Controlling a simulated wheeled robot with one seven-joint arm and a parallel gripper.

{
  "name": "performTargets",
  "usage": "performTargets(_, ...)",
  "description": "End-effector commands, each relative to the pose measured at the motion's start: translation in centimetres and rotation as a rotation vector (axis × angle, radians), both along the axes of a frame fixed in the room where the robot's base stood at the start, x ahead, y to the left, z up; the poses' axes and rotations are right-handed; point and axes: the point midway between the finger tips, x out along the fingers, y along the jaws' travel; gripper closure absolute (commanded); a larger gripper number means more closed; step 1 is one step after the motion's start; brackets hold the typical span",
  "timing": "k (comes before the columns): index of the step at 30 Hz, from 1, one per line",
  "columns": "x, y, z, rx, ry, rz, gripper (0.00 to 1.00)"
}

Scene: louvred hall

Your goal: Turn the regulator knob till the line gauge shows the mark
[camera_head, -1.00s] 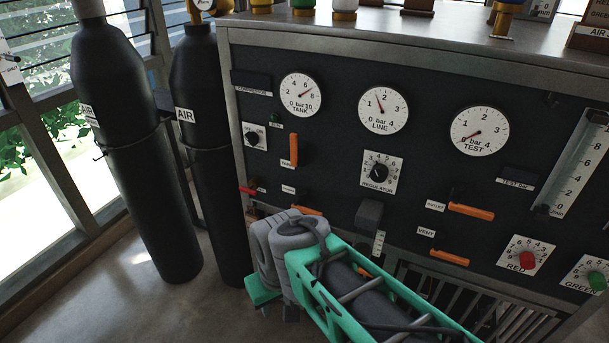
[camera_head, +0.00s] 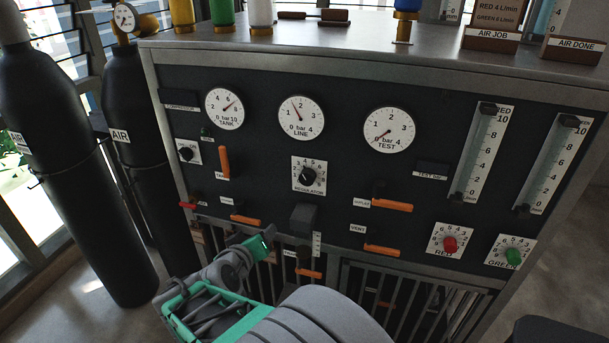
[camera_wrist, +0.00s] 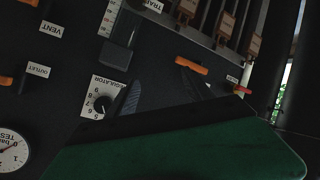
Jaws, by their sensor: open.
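The regulator knob (camera_head: 308,176) is a black round knob on a white numbered plate, mid-panel; it also shows in the wrist view (camera_wrist: 102,104). The line gauge (camera_head: 301,117) is a white dial above it, its needle pointing up and slightly left, between 1 and 2. I cannot make out a separate mark on it. My gripper (camera_head: 268,238) is low in front of the panel, below and left of the knob, apart from it. In the wrist view my gripper (camera_wrist: 160,92) has its dark fingers spread, with nothing seen between them. The green housing hides the lower part of that view.
The tank gauge (camera_head: 225,109) and test gauge (camera_head: 389,129) flank the line gauge. A black block (camera_head: 303,218) juts out below the knob. Orange levers, such as the outlet lever (camera_head: 392,205), stick out nearby. Black cylinders (camera_head: 75,190) stand at the left.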

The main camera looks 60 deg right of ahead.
Motion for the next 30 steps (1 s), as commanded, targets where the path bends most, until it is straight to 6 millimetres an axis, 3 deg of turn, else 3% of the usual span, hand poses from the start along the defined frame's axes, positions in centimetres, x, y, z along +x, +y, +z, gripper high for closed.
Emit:
performTargets(1,-2.2,-2.4,1.9,-0.121,0.009,-0.043,0.4)
performTargets(3,-4.5,-4.5,4.6,-0.285,0.031,-0.075,0.4)
performTargets(8,-6.9,-6.0,8.2,-0.489,0.084,-0.085,0.4)
performTargets(14,-6.8,-7.4,8.6,-0.503,0.091,-0.085,0.4)
performTargets(30,-5.6,-14.7,8.6,-0.5,0.088,-0.083,0.4)
